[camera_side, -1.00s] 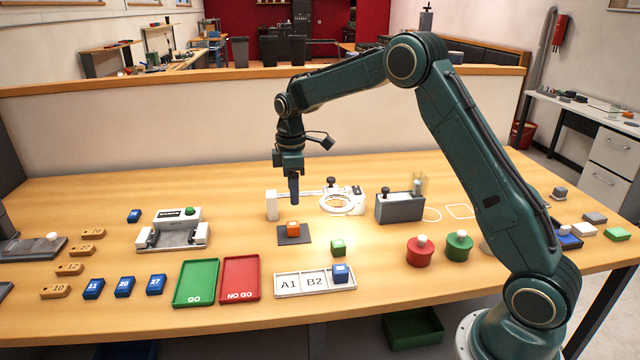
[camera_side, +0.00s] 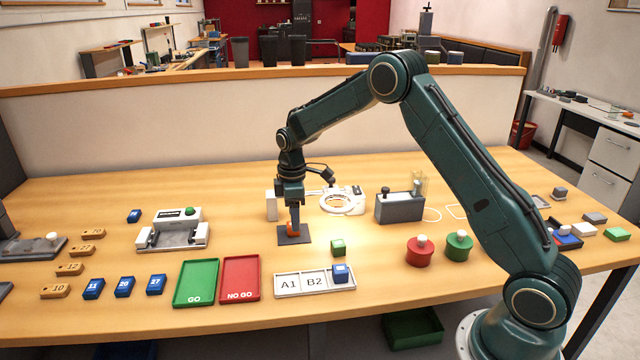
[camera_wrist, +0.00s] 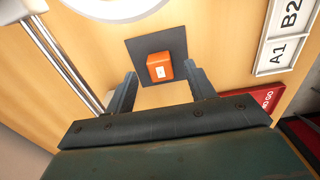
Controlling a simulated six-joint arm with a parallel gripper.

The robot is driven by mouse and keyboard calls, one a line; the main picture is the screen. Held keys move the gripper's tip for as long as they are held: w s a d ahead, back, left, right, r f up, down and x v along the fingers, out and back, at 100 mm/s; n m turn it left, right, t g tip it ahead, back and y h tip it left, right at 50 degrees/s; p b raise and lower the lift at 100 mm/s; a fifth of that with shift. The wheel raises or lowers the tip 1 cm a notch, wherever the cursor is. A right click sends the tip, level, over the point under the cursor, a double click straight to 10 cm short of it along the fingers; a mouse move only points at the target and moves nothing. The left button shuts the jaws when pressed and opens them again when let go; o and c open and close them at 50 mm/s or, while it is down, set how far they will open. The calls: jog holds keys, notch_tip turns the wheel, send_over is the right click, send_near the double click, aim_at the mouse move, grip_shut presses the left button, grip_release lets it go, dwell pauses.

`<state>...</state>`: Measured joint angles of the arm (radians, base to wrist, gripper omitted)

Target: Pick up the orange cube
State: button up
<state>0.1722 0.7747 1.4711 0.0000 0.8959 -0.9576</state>
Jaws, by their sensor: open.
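The orange cube (camera_side: 292,229) sits on a dark square pad (camera_side: 304,238) in the middle of the bench. In the side view my gripper (camera_side: 295,226) is lowered at the cube and its fingers hide part of it. In the wrist view the orange cube (camera_wrist: 159,66) shows a small white label on its top. There the dark pad (camera_wrist: 178,43) lies under it. My gripper's two fingers (camera_wrist: 162,82) are spread apart, with the cube lying between and just beyond their tips. No contact with the cube is visible.
A white-based ring magnifier (camera_side: 337,203) stands behind the pad. The A1/B2 tray (camera_side: 286,286), red NO GO tray (camera_side: 239,279) and green GO tray (camera_side: 196,283) are in front. A grey box (camera_side: 400,208) stands at right.

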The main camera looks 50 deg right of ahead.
jog(key=shift+f, duration=0.95)
jog(key=shift+c, duration=0.4)
jog(key=c, duration=1.1)
jog(key=shift+o, duration=0.2)
jog(key=shift+r, duration=0.1)
notch_tip(320, 180, up, 20)
jog(key=shift+a, duration=0.1)
